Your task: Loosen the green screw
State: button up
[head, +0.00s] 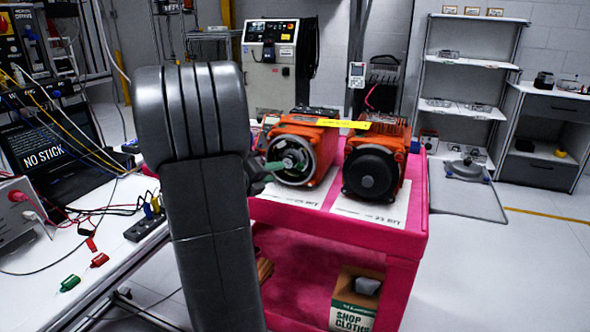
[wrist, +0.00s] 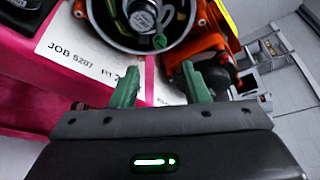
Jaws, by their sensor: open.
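An orange motor (head: 325,136) with an open round end stands on the pink cart. Inside that end is a silver encoder hub (wrist: 143,18). A small green screw (wrist: 160,42) shows near the lower rim of the open end in the wrist view. I cannot make it out surely in the head view. My gripper (wrist: 160,68) is open, its two green fingers apart and nothing seen between them. The fingers are short of the screw, which appears beyond the gap between them. In the head view my arm hides most of the gripper, which is just left of the motor.
A second orange motor with a black cover (head: 371,174) stands close to the right. White job cards lie under both motors on the pink cart (head: 408,225). A yellow strip (head: 343,124) lies across the motor tops. A cable-strewn bench (head: 95,265) stands left. Floor is clear right of the cart.

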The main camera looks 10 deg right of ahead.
aim_at(298, 167)
jog(key=x, duration=1)
grip_shut()
